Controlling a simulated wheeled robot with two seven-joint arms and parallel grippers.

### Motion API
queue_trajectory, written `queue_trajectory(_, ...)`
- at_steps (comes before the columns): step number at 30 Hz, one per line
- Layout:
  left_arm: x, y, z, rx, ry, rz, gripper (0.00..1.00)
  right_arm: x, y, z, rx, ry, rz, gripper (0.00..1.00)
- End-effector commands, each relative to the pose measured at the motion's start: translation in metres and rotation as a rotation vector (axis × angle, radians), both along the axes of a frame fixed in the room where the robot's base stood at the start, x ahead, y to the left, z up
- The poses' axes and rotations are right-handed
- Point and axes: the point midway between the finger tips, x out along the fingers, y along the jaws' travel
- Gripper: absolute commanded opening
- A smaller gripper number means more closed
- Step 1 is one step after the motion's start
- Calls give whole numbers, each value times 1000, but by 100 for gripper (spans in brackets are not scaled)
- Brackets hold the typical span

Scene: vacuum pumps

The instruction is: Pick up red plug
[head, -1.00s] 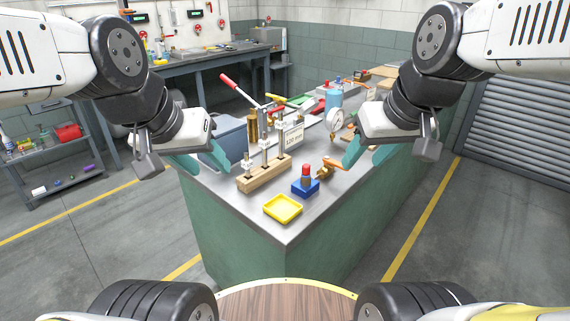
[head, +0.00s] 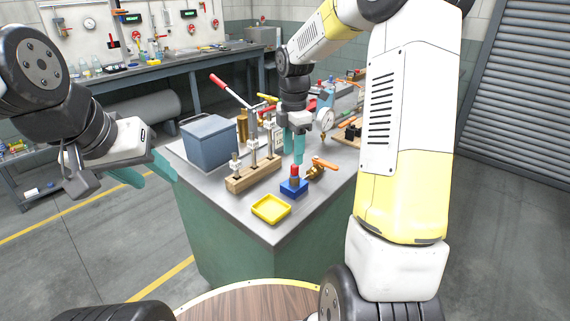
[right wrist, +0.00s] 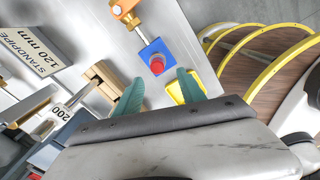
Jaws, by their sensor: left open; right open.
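The red plug (head: 295,171) stands upright in a small blue block (head: 293,187) on the metal bench top, behind and right of the yellow tray. In the right wrist view the red plug (right wrist: 157,66) shows from above, on its blue block (right wrist: 151,54), ahead of and between the fingers. My right gripper (head: 297,152) is open and empty, pointing down above and just behind the plug, not touching it. Its two teal fingers (right wrist: 159,92) are spread. My left gripper (head: 150,176) is open and empty, off the bench's left edge.
A yellow tray (head: 271,209) lies in front. A wooden stand (head: 253,174) with several metal fittings is left of the plug. A brass valve with an orange handle (head: 325,163) stands close on its right. A blue-grey box (head: 209,142) and a gauge (head: 325,118) are farther back.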

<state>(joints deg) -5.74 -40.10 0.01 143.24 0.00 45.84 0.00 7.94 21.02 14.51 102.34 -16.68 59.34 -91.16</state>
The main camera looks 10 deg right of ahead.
Motion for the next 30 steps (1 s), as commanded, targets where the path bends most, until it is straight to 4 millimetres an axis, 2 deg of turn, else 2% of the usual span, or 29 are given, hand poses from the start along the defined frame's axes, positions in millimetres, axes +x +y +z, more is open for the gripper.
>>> queue_trajectory(12, 0, 0, 0, 0, 0, 0, 45, 5, -6, -55, 1, 1, -2, 47)
queue_trajectory(21, 0, 0, 0, 0, 0, 0, 45, 5, -6, -60, 0, -1, -4, 47)
queue_trajectory(23, 0, 0, 0, 0, 0, 0, 45, 5, -6, -60, 1, -2, -4, 37)
queue_trajectory(28, 0, 0, 0, 0, 0, 0, 45, 5, -6, -60, 1, -2, -4, 4)
queue_trajectory(29, 0, 0, 0, 0, 0, 0, 45, 5, -6, -60, 1, -2, -4, 0)
queue_trajectory(30, 0, 0, 0, 0, 0, 0, 45, 5, -6, -60, 1, -2, -4, 0)
